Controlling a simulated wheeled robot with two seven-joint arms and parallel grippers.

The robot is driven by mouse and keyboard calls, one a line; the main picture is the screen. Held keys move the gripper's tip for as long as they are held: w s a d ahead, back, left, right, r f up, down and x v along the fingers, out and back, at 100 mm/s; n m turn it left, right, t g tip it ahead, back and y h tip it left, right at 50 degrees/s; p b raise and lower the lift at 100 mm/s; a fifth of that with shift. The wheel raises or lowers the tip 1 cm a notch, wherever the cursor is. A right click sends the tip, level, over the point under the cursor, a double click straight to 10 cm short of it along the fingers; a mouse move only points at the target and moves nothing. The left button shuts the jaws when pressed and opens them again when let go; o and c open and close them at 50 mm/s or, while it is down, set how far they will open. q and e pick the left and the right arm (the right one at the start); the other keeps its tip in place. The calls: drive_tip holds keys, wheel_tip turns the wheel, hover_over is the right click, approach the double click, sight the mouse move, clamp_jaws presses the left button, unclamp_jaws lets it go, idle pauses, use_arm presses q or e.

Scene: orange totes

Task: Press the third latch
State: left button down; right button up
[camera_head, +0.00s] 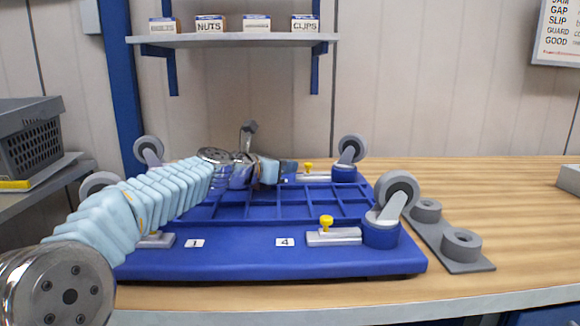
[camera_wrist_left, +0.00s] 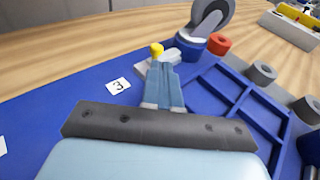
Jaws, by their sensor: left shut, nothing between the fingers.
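A blue dolly base (camera_head: 240,245) lies wheels-up on the table. The third latch has a yellow knob (camera_head: 308,167) and sits by the far right caster; the knob also shows in the left wrist view (camera_wrist_left: 156,50), behind the "3" label (camera_wrist_left: 118,86). My left gripper (camera_head: 288,168) is shut and empty, its fingertips (camera_wrist_left: 163,72) close to the knob. Contact cannot be told. The fingers partly cover the latch base. Another latch with a yellow knob (camera_head: 327,222) is at the front right by the "4" label (camera_head: 285,242). My right gripper is out of view.
Casters (camera_head: 398,192) stand up at the dolly's corners. A grey plate with round posts (camera_head: 461,245) lies right of it. A red ring (camera_wrist_left: 218,43) shows beside the far caster. A shelf (camera_head: 235,40) with small boxes hangs behind. The table at the right is mostly clear.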

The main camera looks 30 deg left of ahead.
use_arm(q)
drive_tip(key=v, duration=0.9)
drive_tip(key=shift+a+b, duration=0.1)
drive_tip(key=shift+b, duration=0.3)
